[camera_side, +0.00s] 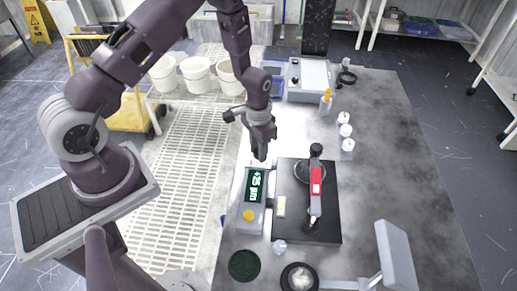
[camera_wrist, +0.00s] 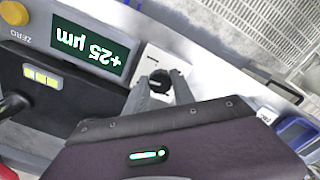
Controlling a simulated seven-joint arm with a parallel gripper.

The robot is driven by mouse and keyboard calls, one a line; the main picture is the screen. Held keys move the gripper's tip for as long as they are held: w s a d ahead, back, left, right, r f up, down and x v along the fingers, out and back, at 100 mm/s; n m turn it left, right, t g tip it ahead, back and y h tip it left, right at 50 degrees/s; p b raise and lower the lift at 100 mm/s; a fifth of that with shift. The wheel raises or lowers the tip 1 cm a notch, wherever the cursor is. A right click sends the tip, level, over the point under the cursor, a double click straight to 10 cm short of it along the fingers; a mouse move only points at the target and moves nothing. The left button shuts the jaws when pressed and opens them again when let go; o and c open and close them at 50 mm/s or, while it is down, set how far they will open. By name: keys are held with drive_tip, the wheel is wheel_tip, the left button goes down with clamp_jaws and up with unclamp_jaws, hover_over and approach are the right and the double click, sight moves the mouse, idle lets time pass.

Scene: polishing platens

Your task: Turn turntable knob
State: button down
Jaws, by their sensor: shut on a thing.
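The turntable knob (camera_wrist: 180,77) is small and dark, on a pale panel beside the display in the wrist view. My gripper (camera_wrist: 166,84) has its two grey fingers closed on it, one on each side. In the side view my gripper (camera_side: 261,156) points down at the far end of the grey gauge unit (camera_side: 238,217) and hides the knob. The unit's green display (camera_side: 256,186) reads +25 µm; it shows upside down in the wrist view (camera_wrist: 90,43). A yellow ZERO button (camera_side: 250,215) sits on the near end; it also shows in the wrist view (camera_wrist: 14,13).
Right of the unit, a black plate (camera_side: 327,232) carries a stand with a red part (camera_side: 316,181). Several small bottles (camera_side: 347,148) stand beyond it. A grey box (camera_side: 309,78) is at the back. The table's right side (camera_side: 410,150) is clear.

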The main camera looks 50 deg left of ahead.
drive_tip(key=n, duration=0.7)
idle(0.6)
drive_tip(key=c, duration=1.1)
unclamp_jaws()
drive_tip(key=shift+o, duration=0.2)
wheel_tip(320, 180, up, 7)
drive_tip(key=shift+d+r, duration=0.1)
